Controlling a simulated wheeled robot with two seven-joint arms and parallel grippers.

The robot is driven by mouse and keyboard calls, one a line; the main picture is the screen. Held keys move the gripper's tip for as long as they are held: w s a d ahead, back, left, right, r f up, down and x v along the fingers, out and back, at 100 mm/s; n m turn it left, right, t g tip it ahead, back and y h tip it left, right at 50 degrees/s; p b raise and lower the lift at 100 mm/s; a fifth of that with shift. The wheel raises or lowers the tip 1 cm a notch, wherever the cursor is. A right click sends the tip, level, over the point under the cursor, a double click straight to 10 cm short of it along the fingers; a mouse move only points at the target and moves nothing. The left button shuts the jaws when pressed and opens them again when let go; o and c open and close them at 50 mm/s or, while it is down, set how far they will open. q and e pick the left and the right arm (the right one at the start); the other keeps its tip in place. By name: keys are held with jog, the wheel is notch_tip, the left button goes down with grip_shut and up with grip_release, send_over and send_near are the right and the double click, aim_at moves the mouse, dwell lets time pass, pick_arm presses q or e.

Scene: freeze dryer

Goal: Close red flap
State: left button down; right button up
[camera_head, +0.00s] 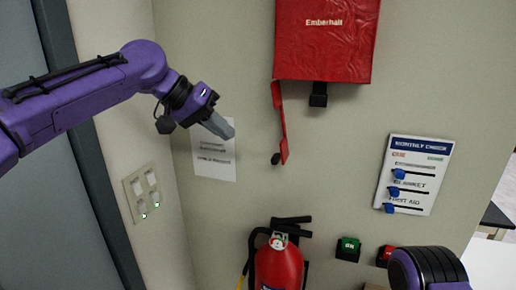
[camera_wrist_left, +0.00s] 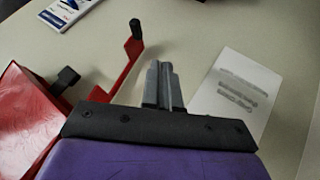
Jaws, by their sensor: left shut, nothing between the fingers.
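A red box marked "Emberhalt" (camera_head: 325,38) is on the wall at the top of the head view. It also shows at the left edge of the left wrist view (camera_wrist_left: 22,120). A narrow red flap (camera_head: 279,115) hangs from its lower left side, seen nearly edge-on, with a black knob (camera_head: 276,158) at its free end. The flap (camera_wrist_left: 122,72) stands out beside the box in the left wrist view. My left gripper (camera_head: 228,132) is shut and empty, left of the flap and apart from it. Its grey fingers (camera_wrist_left: 157,75) are together in the wrist view.
A black catch (camera_head: 318,94) sticks out under the box. A red extinguisher (camera_head: 279,266) stands below the flap. A paper notice (camera_head: 214,163) is on the wall behind my left gripper. A checklist board (camera_head: 414,174), a green button (camera_head: 347,248) and a red button (camera_head: 386,253) are to the right.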

pick_arm(q)
jog(key=d+f+m+g+p, duration=0.1)
jog(key=d+f+p, duration=0.1)
jog(key=d+f, duration=0.4)
jog(key=shift+w+d+f+y, duration=0.15)
jog(key=shift+d+f+y, duration=0.2)
jog(key=shift+d, duration=0.65)
